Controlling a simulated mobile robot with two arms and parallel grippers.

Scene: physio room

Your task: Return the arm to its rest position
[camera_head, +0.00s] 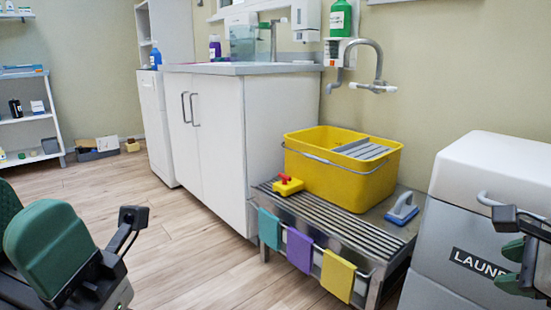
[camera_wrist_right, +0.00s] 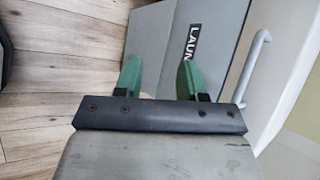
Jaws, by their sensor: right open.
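My right gripper (camera_head: 514,267) is at the right edge of the head view, in front of the laundry bin. Its two green fingers stand apart with nothing between them. The right wrist view shows the same open fingers (camera_wrist_right: 159,80), with the grey bin front and the floor beyond. My left gripper (camera_head: 35,235) is at the lower left corner of the head view, partly cut off. Its green parts and dark body show, but the gap between its fingers is not clear. Nothing is seen held there.
The laundry bin (camera_head: 460,215) with a bar handle is close to my right gripper. The wooden floor (camera_head: 190,240) at left centre is clear.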

